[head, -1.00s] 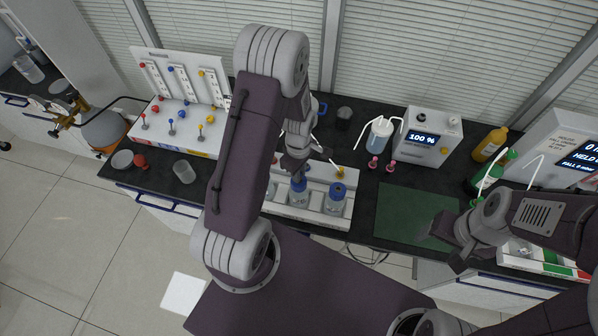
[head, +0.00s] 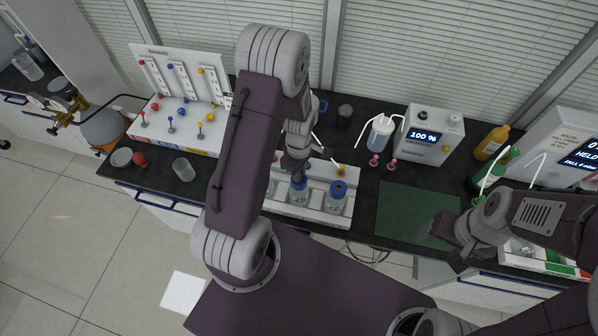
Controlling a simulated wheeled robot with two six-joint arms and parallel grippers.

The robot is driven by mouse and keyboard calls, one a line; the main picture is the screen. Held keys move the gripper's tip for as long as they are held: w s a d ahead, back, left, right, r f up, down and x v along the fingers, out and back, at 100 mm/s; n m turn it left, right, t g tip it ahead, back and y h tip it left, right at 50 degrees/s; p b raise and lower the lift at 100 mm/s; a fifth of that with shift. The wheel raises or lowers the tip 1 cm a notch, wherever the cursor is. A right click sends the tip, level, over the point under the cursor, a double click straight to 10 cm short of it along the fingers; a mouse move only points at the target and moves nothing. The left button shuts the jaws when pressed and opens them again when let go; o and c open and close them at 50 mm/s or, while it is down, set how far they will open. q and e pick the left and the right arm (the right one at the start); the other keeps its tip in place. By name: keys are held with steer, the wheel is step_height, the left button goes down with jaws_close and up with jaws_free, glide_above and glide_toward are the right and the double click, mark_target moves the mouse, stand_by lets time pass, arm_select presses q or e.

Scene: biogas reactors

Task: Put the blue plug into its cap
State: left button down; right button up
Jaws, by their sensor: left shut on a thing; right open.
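My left gripper (head: 298,173) is shut directly above the blue cap (head: 299,186) of a bottle in the white rack (head: 312,216). The blue plug is too small and too covered by the gripper to make out. I cannot tell whether it touches the cap. A second bottle with a blue cap (head: 338,187) stands to the right in the same rack. My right gripper (head: 452,243) is open and empty over the right part of the green mat (head: 405,212).
A yellow-topped plug (head: 341,170) stands behind the second bottle. A white panel (head: 183,80) with coloured knobs is at the left, beside a clear cup (head: 183,169). A display box (head: 425,135) stands behind the mat. The mat's left part is free.

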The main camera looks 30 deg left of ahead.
stand_by(0.3)
arm_select(q)
steer(key=c, duration=1.3)
jaws_free()
steer(key=shift+r, duration=0.1)
steer(key=shift+r, duration=0.25)
step_height(320, 180, up, 8)
steer(key=shift+r+b, duration=0.2)
steer(key=shift+b, duration=0.65)
